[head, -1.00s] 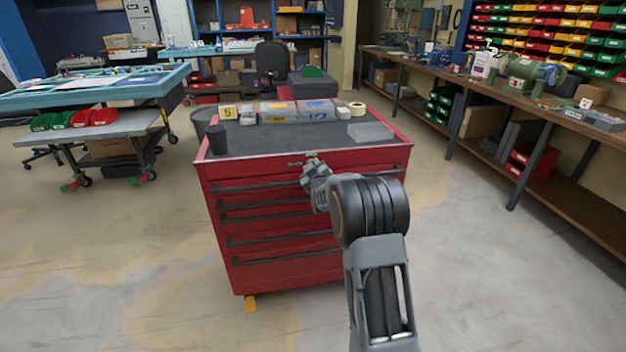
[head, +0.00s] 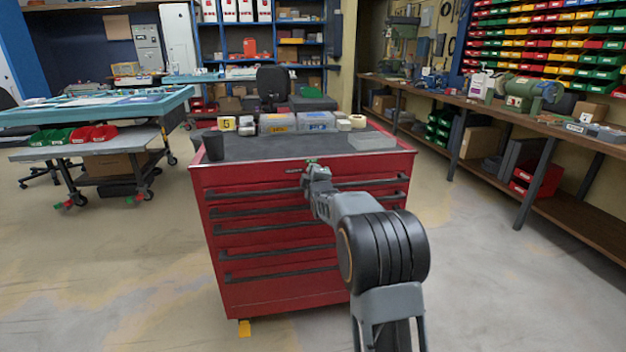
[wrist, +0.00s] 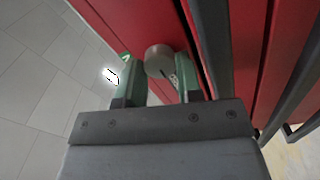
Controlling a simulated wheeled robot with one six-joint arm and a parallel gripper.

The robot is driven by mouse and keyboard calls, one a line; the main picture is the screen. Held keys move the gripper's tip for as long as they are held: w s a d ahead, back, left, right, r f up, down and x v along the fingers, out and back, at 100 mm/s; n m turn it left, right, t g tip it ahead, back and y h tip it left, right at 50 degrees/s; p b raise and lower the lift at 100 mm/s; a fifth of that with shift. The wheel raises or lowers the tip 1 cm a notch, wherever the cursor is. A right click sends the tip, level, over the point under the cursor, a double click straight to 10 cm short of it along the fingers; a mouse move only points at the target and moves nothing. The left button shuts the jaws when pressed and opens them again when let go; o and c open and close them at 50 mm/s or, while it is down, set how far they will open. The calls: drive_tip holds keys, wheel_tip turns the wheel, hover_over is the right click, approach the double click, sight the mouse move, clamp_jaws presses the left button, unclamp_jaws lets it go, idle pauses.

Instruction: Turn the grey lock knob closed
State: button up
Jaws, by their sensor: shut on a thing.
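The grey lock knob (wrist: 159,60) is a round grey piece on the red cabinet front, in the upper middle of the wrist view. My gripper (wrist: 156,76) has green fingers, one on each side of the knob, and is shut on it. In the head view my gripper (head: 312,165) is at the top front of the red tool cabinet (head: 265,295), just under the worktop edge. There the gripper hides the knob. I cannot tell the knob's turn angle.
Dark drawer handles (head: 265,228) run across the cabinet front below my gripper. A black cup (head: 214,145), clear-lidded boxes (head: 278,123) and a grey block (head: 372,142) stand on the cabinet top. A long workbench (head: 560,130) stands to the right. Floor is open on both sides.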

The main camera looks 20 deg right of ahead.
idle(0.6)
drive_tip(key=o, duration=0.9)
drive_tip(key=shift+o, duration=0.2)
drive_tip(key=shift+f, duration=0.15)
